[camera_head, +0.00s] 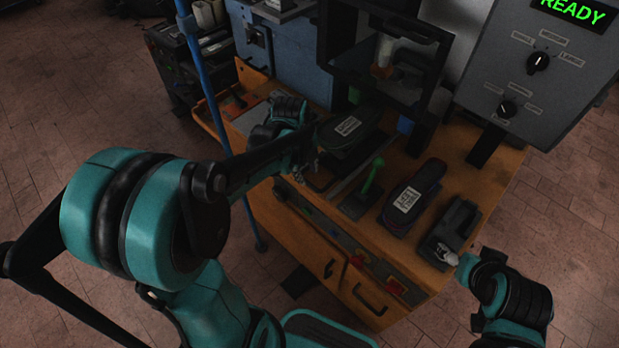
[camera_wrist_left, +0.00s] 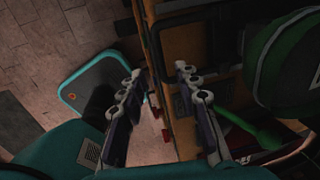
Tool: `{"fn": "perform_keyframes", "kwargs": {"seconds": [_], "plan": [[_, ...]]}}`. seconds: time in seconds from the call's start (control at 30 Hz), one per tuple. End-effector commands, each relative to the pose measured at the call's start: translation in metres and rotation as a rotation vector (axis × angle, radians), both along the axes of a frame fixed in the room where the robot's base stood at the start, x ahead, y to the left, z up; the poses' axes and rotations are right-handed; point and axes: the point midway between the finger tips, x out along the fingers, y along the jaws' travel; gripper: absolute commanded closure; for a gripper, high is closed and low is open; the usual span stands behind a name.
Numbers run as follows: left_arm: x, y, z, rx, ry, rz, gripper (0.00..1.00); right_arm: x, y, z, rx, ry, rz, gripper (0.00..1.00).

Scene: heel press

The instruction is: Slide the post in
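A green upright post (camera_head: 374,176) stands on a small dark base (camera_head: 357,204) on the orange bench; a green rod with a rounded end, apparently this post, shows in the left wrist view (camera_wrist_left: 262,138). My left gripper (camera_head: 302,174) is just left of the post, at the bench's front edge, and apart from it. In the left wrist view its fingers (camera_wrist_left: 160,73) are spread with nothing between them. My right gripper (camera_head: 447,254) is at the dark block on the bench's right end; its fingers are too small to read.
Dark pads with white labels lie left (camera_head: 347,127) and right (camera_head: 406,200) of the post. A black press frame (camera_head: 345,55) stands behind. A grey panel (camera_head: 545,75) reads READY. A dark block (camera_head: 459,222) sits at right. A blue pole (camera_head: 218,115) rises left of the bench.

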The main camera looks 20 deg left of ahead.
Motion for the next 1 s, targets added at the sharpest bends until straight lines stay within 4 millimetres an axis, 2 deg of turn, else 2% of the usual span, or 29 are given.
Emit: {"fn": "perform_keyframes", "kwargs": {"seconds": [0.03,0.1,0.3,0.67,0.7,0.8,1.0], "plan": [[0.002,0.0,-0.013,0.0,0.0,0.0,0.68,0.0,0.0,-0.007,0.0,0.0,0.0,0.25],[0.004,-0.001,-0.025,0.001,-0.001,0.0,0.68,0.0,0.0,-0.012,0.0,0.0,0.0,0.25],[0.009,-0.002,-0.047,0.001,-0.002,0.001,0.68,0.0,0.0,-0.02,0.0,0.0,0.0,0.25],[0.01,-0.002,-0.052,0.002,-0.002,0.003,0.68,0.0,0.0,-0.021,0.0,0.0,0.0,0.25],[0.01,-0.002,-0.052,0.002,-0.002,0.003,0.78,0.0,0.0,-0.021,0.0,0.0,0.0,0.25],[0.01,-0.002,-0.052,0.002,-0.002,0.003,1.0,0.0,0.0,-0.021,0.0,0.0,0.0,0.25],[0.01,-0.002,-0.052,0.002,-0.002,0.003,1.0,0.0,0.0,-0.021,0.0,0.0,0.0,0.25]]}}
